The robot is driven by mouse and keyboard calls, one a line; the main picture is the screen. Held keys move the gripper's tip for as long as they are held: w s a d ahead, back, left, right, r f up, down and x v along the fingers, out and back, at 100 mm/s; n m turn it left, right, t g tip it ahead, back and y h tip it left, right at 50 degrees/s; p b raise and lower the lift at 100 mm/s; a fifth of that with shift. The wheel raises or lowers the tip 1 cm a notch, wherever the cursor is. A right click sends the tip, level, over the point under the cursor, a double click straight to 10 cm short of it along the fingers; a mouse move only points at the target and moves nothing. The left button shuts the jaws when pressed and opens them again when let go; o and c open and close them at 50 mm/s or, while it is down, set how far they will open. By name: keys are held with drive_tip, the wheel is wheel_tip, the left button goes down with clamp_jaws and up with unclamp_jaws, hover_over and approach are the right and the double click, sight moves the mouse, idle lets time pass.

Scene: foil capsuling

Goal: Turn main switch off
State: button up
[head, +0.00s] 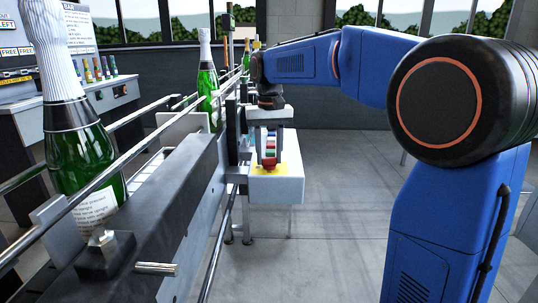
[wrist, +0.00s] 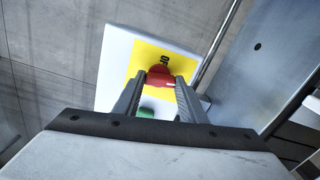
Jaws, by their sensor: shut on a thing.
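The main switch, a red knob (wrist: 160,76) on a yellow plate (wrist: 142,62), sits on a white box (wrist: 115,62) in the wrist view. My gripper (wrist: 158,84) has its two fingers on either side of the red knob and is shut on it. Black lettering on the plate shows just above the knob, only partly readable. A green button (wrist: 146,113) lies below the knob, partly hidden by my gripper. In the head view, my gripper (head: 269,160) points down over the white box (head: 278,188), with red at its fingertips above the yellow plate (head: 262,170).
A conveyor with metal rails (head: 150,200) runs along the left of the box. A green bottle with white foil (head: 75,140) stands on it in front, and another bottle (head: 208,85) further back. Grey floor (head: 330,220) is clear right of the box.

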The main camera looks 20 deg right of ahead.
drive_tip(key=n, duration=1.1)
drive_tip(key=shift+s+n, duration=0.1)
drive_tip(key=shift+n, duration=0.3)
drive_tip(key=shift+d+n, duration=0.1)
drive_tip(key=shift+n, duration=1.8)
drive_tip(key=o, duration=1.1)
drive_tip(key=shift+c, duration=0.2)
